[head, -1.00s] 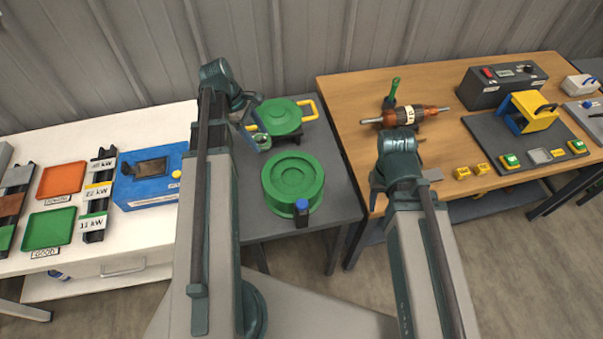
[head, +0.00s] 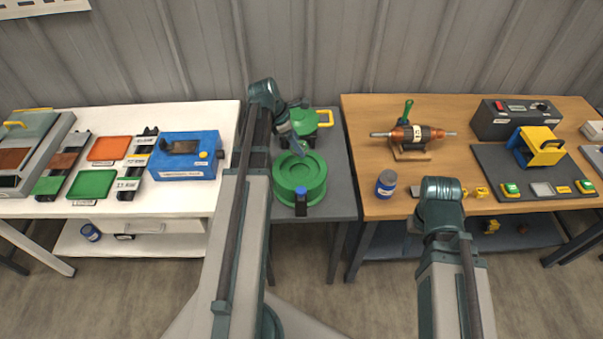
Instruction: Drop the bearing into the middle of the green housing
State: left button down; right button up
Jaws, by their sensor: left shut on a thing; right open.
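The green housing (head: 316,186) is a round green body with a ringed, recessed top, on the grey table between the two benches. My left gripper (head: 297,147) is over the far edge of the housing, pointing down. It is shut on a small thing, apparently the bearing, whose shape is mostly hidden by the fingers. I cannot tell the exact height above the housing. My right gripper (head: 417,224) is at the front edge of the wooden bench, mostly hidden behind its own arm; it is open.
A blue-capped black post (head: 301,203) stands at the housing's front. On the wooden bench are a rotor (head: 426,133) and a blue tin (head: 386,184). A blue box (head: 186,158) sits on the white bench.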

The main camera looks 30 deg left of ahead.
pick_arm(q)
jog(key=b, duration=1)
send_near(301, 173)
jog(key=shift+w+x, duration=0.25)
jog(key=shift+x, duration=1)
jog(key=shift+w+x, duration=0.2)
jog(key=shift+x, duration=1.05)
jog(key=shift+d, duration=0.1)
jog(key=shift+f, duration=0.35)
jog(key=shift+f+b, duration=0.1)
jog(key=shift+b, duration=0.3)
jog(key=shift+s, duration=0.1)
grip_release()
jog(key=shift+r+p, duration=0.7)
jog(key=shift+p, duration=0.05)
jog(key=p+v, duration=1.1)
jog(key=shift+r, duration=0.4)
